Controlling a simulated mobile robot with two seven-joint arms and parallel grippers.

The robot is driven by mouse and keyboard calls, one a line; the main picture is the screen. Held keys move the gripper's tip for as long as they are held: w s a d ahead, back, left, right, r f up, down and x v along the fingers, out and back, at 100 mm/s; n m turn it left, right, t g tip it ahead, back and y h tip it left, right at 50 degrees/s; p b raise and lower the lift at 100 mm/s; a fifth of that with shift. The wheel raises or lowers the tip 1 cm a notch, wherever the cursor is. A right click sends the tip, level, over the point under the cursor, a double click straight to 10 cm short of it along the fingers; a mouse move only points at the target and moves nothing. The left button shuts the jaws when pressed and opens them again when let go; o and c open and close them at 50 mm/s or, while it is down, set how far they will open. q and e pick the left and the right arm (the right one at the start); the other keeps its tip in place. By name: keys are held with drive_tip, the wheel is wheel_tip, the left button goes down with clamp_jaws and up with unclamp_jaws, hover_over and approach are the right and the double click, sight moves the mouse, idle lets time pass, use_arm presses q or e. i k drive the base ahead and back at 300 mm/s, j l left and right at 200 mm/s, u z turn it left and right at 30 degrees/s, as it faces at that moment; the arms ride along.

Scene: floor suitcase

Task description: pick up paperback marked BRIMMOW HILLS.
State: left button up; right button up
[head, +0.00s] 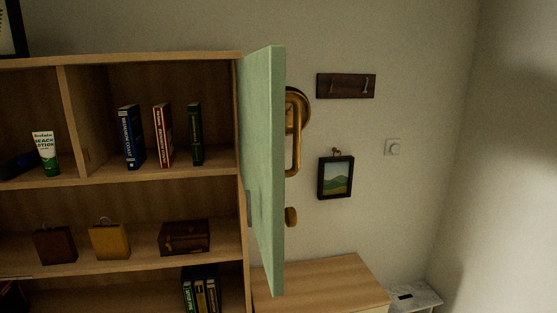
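Three upright books stand on the upper shelf: a blue one (131,137), a red and white one (163,135) and a dark green one (195,134). The blue spine carries large pale lettering, but I cannot read it surely. The other spines are too small to read, so I cannot tell which book, if any, is marked BRIMMOW HILLS. More books (201,290) stand on a lower shelf, partly cut off by the frame's bottom edge. Neither of my grippers is in view.
A pale green panel (262,170) stands upright at the right end of the wooden bookcase (150,182). The shelves also hold a lotion tube (45,153), a brown case (185,237) and two small bags (109,240). A wooden cabinet top (320,280) lies right.

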sight(194, 108)
drive_tip(key=i+l+u, duration=0.6)
drive_tip(key=l+u, duration=0.3)
drive_tip(key=l, duration=0.25)
drive_tip(key=k+j, duration=0.1)
drive_tip(key=j, duration=0.5)
drive_tip(key=i+j, duration=0.15)
drive_tip(key=i, duration=0.3)
